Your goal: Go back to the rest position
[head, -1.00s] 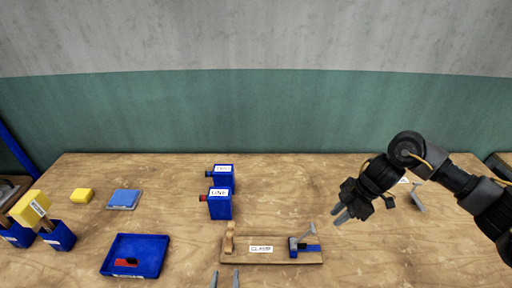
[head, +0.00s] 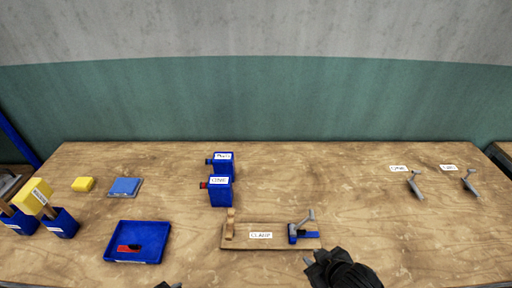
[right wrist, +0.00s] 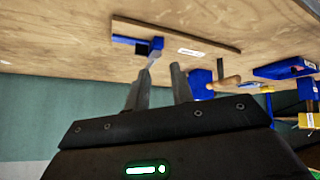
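My right gripper (head: 309,263) is at the bottom of the head view, just below the right end of the wooden clamp board (head: 280,242). In the right wrist view its two fingers (right wrist: 158,86) stand apart with nothing between them. Of my left gripper (head: 168,285), only a small dark piece shows at the bottom edge, so its fingers cannot be judged. The board carries a blue clamp (head: 303,234) with a raised grey handle, a wooden peg (head: 230,224) and a CLAMP label.
Two blue labelled boxes (head: 221,190) stand behind the board. Two grey handle-like tools (head: 415,184) lie at right beside labels. A blue tray (head: 154,256) with a red-and-black item, a blue pad (head: 125,187) and yellow pieces are at left. The right front table is clear.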

